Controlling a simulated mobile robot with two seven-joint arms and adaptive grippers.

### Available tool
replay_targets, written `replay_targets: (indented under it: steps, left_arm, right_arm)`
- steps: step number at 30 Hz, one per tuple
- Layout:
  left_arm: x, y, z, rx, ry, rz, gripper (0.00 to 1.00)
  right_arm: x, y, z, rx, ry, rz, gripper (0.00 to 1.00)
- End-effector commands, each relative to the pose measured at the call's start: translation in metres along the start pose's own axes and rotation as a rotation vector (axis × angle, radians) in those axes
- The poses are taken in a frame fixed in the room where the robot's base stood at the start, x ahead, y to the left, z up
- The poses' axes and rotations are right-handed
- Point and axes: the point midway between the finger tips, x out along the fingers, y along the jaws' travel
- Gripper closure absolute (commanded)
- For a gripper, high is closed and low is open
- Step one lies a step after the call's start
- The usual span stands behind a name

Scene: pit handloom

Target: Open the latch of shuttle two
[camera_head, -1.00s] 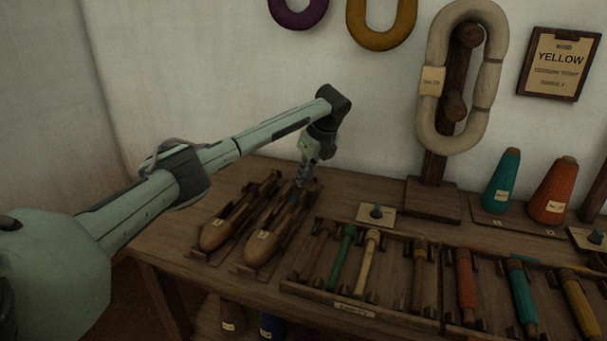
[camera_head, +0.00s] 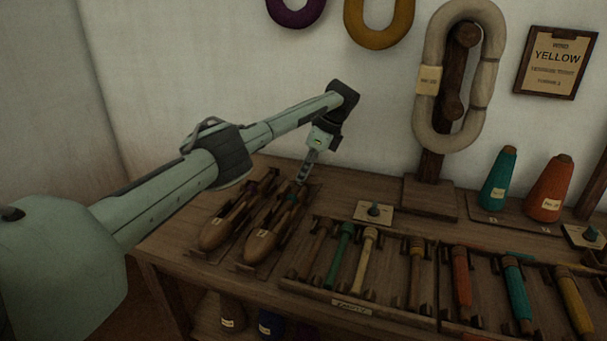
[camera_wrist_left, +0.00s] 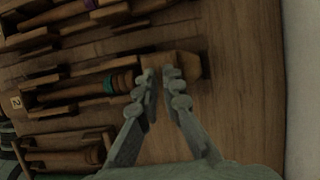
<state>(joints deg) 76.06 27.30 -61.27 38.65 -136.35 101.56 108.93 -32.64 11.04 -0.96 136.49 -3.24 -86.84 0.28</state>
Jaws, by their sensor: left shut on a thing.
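Shuttle two (camera_head: 262,244) is the right one of two brown wooden boat shuttles lying in cradles at the table's left end. A teal band shows inside it, and in the left wrist view it (camera_wrist_left: 72,95) lies beside a small "2" tag (camera_wrist_left: 15,102). My left gripper (camera_head: 303,181) is at the shuttle's far end, pointing down. In the left wrist view its fingers (camera_wrist_left: 164,76) are close together over that end, shut on the latch. The latch itself is mostly hidden by the fingertips. My right gripper is not in view.
Shuttle one (camera_head: 217,232), with purple inside, lies close on the left. A rack (camera_head: 350,307) of several bobbins stands to the right. A hank stand (camera_head: 432,190) and cones (camera_head: 499,180) are behind. Bare table lies beyond the shuttle's far end.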

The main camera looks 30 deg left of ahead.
Motion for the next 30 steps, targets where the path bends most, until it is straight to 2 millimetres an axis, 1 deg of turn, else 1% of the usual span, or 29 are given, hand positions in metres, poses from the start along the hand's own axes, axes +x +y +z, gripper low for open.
replay_targets:
  steps: [10,11,12,15,16,25,28,30]
  left_arm:
    - [0.000,0.000,-0.001,-0.001,0.001,0.000,1.00]
    - [0.000,0.000,-0.001,-0.001,0.001,0.000,0.91]
    - [0.000,0.000,-0.001,-0.001,0.001,0.000,0.86]
    - [0.000,0.000,-0.001,-0.001,0.001,0.000,0.74]
    - [0.000,0.000,-0.001,0.000,0.001,0.000,0.72]
    - [-0.002,0.000,-0.001,0.000,0.001,-0.001,0.72]
    - [-0.009,-0.001,-0.001,0.000,0.002,-0.002,0.72]
    - [-0.017,-0.001,-0.001,0.001,0.002,-0.003,0.72]
  right_arm:
    - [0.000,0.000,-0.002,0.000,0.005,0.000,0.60]
    - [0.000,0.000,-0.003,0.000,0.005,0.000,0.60]
    - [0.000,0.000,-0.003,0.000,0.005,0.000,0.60]
    - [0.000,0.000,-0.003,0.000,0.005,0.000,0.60]
    - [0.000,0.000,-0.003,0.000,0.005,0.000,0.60]
    - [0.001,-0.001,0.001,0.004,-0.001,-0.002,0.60]
    - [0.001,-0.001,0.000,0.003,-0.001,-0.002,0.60]
    - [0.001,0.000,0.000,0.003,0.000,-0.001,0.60]
